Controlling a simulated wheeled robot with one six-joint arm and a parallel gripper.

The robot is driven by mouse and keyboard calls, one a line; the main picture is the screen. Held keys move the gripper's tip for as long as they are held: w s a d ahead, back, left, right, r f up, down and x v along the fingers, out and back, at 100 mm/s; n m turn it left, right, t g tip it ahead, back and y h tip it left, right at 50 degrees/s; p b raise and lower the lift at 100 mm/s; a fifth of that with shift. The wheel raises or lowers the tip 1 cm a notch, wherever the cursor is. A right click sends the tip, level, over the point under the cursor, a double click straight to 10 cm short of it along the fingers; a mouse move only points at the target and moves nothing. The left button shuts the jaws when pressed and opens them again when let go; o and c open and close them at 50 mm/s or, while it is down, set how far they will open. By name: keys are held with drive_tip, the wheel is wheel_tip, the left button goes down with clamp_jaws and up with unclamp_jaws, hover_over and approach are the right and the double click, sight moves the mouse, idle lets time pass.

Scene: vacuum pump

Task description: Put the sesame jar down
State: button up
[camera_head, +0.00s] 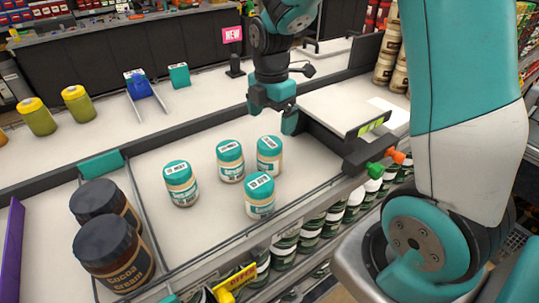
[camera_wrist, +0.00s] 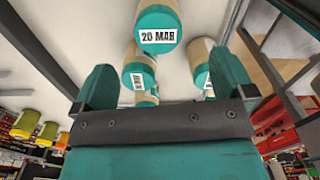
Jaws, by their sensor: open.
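Several cream jars with teal lids and white date labels stand upright on the white shelf; their names are too small to read, so I cannot tell which is the sesame jar. In the head view they are a left jar (camera_head: 181,184), a middle jar (camera_head: 230,161), a right jar (camera_head: 269,156) and a front jar (camera_head: 260,196). My gripper (camera_head: 273,116) is open, just behind and above the right jar. In the wrist view, my gripper (camera_wrist: 163,78) has its fingers wide apart, with a "20 MAR" lid (camera_wrist: 158,30) beyond them and another teal lid (camera_wrist: 138,76) between them.
Two dark-lidded cocoa cream jars (camera_head: 115,250) stand at the left behind a divider. Yellow-green jars (camera_head: 78,103) stand at the back left. A raised tray edge (camera_head: 345,120) lies right of my gripper. Bare shelf (camera_head: 210,225) lies in front of the left jar.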

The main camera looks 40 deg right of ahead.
sight(271, 143)
wheel_tip(271, 143, down, 6)
drive_tip(key=shift+f+p, duration=0.2)
drive_tip(key=shift+p, duration=0.3)
drive_tip(key=shift+w+a+f+p, duration=0.15)
drive_tip(key=shift+f+p, duration=0.9)
drive_tip(key=shift+f, duration=1.55)
drive_tip(key=c, duration=1.3)
drive_tip(key=shift+o, duration=0.2)
drive_tip(key=shift+r, duration=0.1)
